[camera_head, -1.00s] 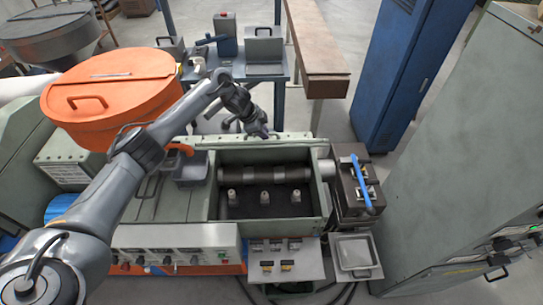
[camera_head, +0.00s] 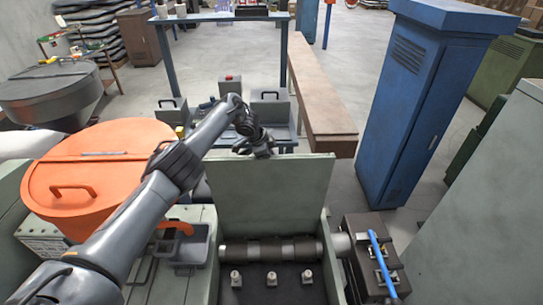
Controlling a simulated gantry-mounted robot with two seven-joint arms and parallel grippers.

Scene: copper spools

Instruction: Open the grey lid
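The grey-green lid (camera_head: 270,195) stands raised, roughly upright, at the back edge of the open machine box. Inside the box are a dark horizontal roller (camera_head: 275,249) and several small light pegs on a dark floor. My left gripper (camera_head: 262,153) is at the lid's top edge, left of its middle. The gripper is small and dark here; I cannot tell whether its fingers are apart or closed, or whether they touch the lid. My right gripper is not in view.
An orange round container (camera_head: 95,165) stands at the left, beneath my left arm. A grey tray (camera_head: 185,245) sits left of the box. A dark block with a blue handle (camera_head: 381,263) is at its right. A bench and a blue cabinet (camera_head: 420,100) stand behind.

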